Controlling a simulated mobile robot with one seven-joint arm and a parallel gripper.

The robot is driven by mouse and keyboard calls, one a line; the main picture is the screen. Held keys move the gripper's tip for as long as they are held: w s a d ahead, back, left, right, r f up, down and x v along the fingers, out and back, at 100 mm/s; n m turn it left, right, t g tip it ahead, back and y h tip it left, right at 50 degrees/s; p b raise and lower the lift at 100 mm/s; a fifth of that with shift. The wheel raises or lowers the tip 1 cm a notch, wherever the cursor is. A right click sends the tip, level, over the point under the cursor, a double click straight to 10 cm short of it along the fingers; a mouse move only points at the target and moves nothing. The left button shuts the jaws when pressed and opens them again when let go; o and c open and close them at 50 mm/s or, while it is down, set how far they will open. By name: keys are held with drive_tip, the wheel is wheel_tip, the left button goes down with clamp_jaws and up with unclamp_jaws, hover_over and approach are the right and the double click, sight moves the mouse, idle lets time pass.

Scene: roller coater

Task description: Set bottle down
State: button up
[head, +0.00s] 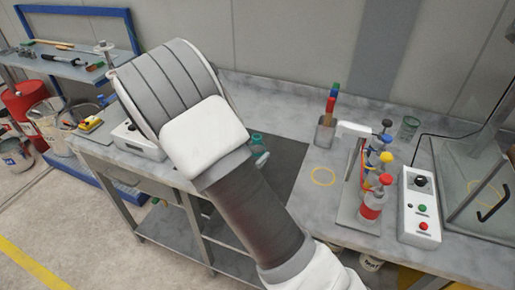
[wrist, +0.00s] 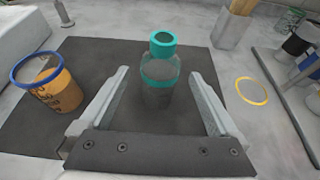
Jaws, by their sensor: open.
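The bottle (wrist: 159,70) is clear grey with a teal cap and a teal band. In the wrist view it stands upright on the dark mat (wrist: 110,52). My gripper (wrist: 165,82) is open, with one finger on each side of the bottle and visible gaps between. In the head view only a teal part of the bottle (head: 257,138) shows past my arm; my gripper is mostly hidden there.
An orange cup with a blue rim (wrist: 50,85) stands left of my gripper. A yellow ring (wrist: 252,91) marks the bare bench to the right. A rack of coloured bottles (head: 372,200) and a control box (head: 419,205) stand further right.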

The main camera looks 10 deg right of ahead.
drive_tip(key=s+d+r+m+g, duration=0.4)
drive_tip(key=s+d+r+m, duration=0.1)
drive_tip(key=s+r+m, duration=0.25)
drive_tip(key=s+d+r+m+g, duration=0.3)
drive_tip(key=s+d+r+m, duration=0.25)
drive_tip(key=s+m, duration=0.35)
drive_tip(key=s+a+r+m+y, duration=0.3)
drive_tip(key=s+r+m, duration=0.1)
drive_tip(key=s+m, duration=0.2)
drive_tip(key=s+a+r+m+t+y, duration=0.1)
drive_tip(key=s+a+r+m+y, duration=0.3)
drive_tip(key=s+r+m, duration=0.1)
drive_tip(key=s+m, duration=0.1)
drive_tip(key=s, duration=0.1)
drive_tip(key=shift+s+a+m, duration=0.3)
drive_tip(key=shift+m, duration=0.05)
